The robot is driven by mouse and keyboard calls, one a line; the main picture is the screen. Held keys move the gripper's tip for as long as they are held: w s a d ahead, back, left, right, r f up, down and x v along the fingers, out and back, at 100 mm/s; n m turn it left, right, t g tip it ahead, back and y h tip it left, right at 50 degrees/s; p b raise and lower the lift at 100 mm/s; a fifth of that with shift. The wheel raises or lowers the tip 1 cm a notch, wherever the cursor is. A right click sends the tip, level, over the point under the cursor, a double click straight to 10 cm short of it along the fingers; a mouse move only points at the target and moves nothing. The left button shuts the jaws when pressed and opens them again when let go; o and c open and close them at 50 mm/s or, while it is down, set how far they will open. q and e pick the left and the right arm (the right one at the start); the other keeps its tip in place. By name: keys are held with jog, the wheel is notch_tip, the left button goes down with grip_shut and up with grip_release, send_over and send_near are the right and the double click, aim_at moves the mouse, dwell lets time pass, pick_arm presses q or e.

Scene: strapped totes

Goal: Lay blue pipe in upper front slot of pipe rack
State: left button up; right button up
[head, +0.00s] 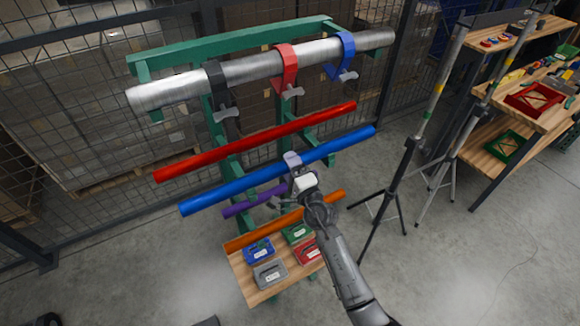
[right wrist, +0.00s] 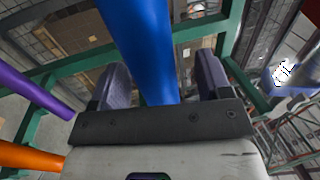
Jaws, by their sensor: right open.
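The green pipe rack (head: 240,30) stands before the mesh fence. The blue pipe (head: 235,188) runs across the rack's front, in front of and below the red pipe (head: 255,140). It looks level with the rack's arms; whether it rests in a slot I cannot tell. My right gripper (head: 293,162) is at the blue pipe, right of its middle. In the right wrist view the blue pipe (right wrist: 145,45) passes between the spread fingers of my right gripper (right wrist: 163,82), with a gap to the right finger. My left gripper is not in view.
A silver pipe (head: 185,88) with black, red and blue clamps lies on top. A purple pipe (head: 240,207) and an orange pipe (head: 265,235) sit lower. Small boxes lie on the wooden shelf (head: 240,275) below. Black tripods (head: 405,160) and a workbench (head: 535,120) stand right.

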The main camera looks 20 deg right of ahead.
jog(key=shift+s+f, duration=0.1)
jog(key=shift+s, duration=0.05)
jog(key=p+v, duration=0.1)
jog(key=v, duration=1.2)
jog(key=shift+s+p, duration=0.3)
